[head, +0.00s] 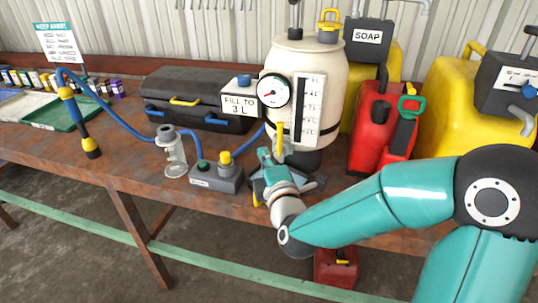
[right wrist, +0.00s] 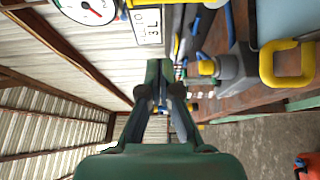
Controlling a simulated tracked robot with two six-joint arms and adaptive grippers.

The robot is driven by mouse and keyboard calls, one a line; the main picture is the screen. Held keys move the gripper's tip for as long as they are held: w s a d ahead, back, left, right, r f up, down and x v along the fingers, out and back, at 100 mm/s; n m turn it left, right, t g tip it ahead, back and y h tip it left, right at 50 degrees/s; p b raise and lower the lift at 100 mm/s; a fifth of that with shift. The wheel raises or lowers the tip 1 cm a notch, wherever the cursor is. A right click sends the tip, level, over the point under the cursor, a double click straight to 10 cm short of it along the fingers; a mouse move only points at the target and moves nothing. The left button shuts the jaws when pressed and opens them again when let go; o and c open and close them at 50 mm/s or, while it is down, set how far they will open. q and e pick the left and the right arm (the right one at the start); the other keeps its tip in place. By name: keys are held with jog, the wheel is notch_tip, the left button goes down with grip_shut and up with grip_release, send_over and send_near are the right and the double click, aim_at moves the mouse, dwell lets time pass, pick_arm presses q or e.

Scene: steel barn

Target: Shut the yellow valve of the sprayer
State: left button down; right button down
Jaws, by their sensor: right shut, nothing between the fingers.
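The sprayer (head: 303,75) is a cream tank with a round gauge and a scale, standing on the bench. Its yellow valve (head: 279,131) is a narrow lever pointing upright, low on the front of the tank. My right gripper (head: 265,157) is just below and left of the lever in the head view. Its fingers are shut and empty. I cannot tell whether they touch the valve. In the right wrist view the shut fingers (right wrist: 160,82) point away from the camera, with the gauge (right wrist: 90,8) at the top. My left gripper is not in view.
A clear cylinder (head: 173,157), black case (head: 195,98) and "FILL TO 3 L" sign (head: 240,103) stand farther left. Red (head: 372,120) and yellow (head: 455,110) cans stand right.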

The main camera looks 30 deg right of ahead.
aim_at(280, 140)
jog(key=w+d+p, duration=0.2)
jog(key=w+d, duration=0.3)
jog(key=shift+d+p, duration=0.35)
jog(key=shift+d, duration=0.05)
